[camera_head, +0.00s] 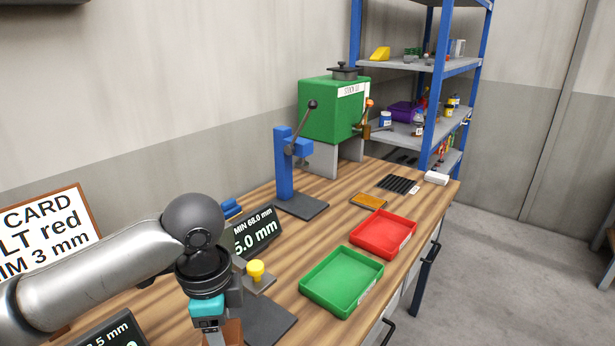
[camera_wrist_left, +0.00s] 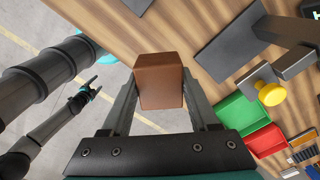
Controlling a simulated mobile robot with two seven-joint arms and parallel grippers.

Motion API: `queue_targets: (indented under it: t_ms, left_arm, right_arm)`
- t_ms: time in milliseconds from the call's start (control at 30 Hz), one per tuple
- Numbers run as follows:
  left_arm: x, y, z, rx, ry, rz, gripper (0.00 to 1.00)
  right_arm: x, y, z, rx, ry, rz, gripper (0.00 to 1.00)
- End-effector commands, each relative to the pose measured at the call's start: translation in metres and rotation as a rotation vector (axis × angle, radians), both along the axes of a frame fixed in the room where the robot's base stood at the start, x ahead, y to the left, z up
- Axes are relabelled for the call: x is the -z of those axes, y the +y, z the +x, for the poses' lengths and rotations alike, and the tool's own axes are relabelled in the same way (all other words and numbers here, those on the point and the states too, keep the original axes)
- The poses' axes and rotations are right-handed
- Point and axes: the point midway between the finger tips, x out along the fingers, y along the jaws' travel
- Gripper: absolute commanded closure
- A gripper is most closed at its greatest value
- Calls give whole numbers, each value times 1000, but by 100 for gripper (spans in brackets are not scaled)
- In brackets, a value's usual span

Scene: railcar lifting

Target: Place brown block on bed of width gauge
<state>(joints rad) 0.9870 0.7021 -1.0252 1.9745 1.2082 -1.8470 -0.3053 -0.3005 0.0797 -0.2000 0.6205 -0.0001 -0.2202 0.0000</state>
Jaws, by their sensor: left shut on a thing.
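My left gripper (camera_head: 222,334) is low in the head view. In the left wrist view, its two fingers (camera_wrist_left: 158,98) are shut on the sides of the brown block (camera_wrist_left: 160,80). A sliver of the brown block (camera_head: 234,332) also shows in the head view. The width gauge appears to be the unit with the yellow knob (camera_head: 256,271) and a dark flat bed (camera_head: 268,322), just right of my gripper. In the wrist view the bed (camera_wrist_left: 230,46) lies up and right of the block, apart from it. My right gripper (camera_wrist_left: 84,92) shows small at the left of the wrist view.
A dark display (camera_head: 256,236) stands behind the knob. Green (camera_head: 342,284) and red (camera_head: 383,234) trays lie to the right. A blue lever press (camera_head: 285,165) and green machine (camera_head: 332,108) stand farther back. Another display (camera_head: 112,332) is at lower left.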

Motion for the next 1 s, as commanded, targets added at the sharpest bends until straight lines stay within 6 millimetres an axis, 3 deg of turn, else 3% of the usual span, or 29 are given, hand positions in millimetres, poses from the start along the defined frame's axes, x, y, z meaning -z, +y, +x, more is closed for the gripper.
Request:
queue_targets:
  t_ms: [700,1000]
  left_arm:
    - [40,20,-28,-1071,8,-3,100]
    - [48,25,-37,-1358,11,0,100]
  right_arm:
    - [75,0,0,0,0,0,26]
    - [91,0,0,0,0,0,26]
